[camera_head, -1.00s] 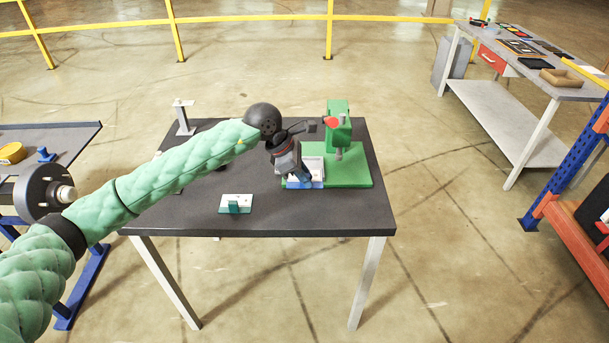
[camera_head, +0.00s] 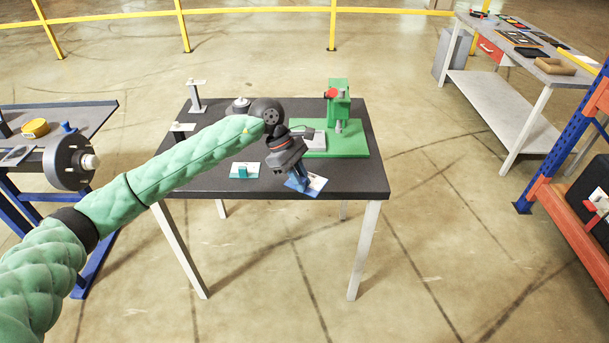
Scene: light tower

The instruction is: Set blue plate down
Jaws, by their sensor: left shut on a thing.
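My left gripper (camera_head: 299,179) is shut on the blue plate (camera_head: 314,187), a small piece with a blue edge and a pale top. It is at the front right part of the dark table (camera_head: 350,178), close to the front edge. I cannot tell whether the plate touches the table or hangs just above it. The gripper fingers hide part of the plate. My right gripper is not in view.
A green press (camera_head: 342,120) on a green base stands at the back right of the table. A small white and teal plate (camera_head: 244,170) lies left of my gripper. Pale stands (camera_head: 194,95) are at the back left. The front right table corner is clear.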

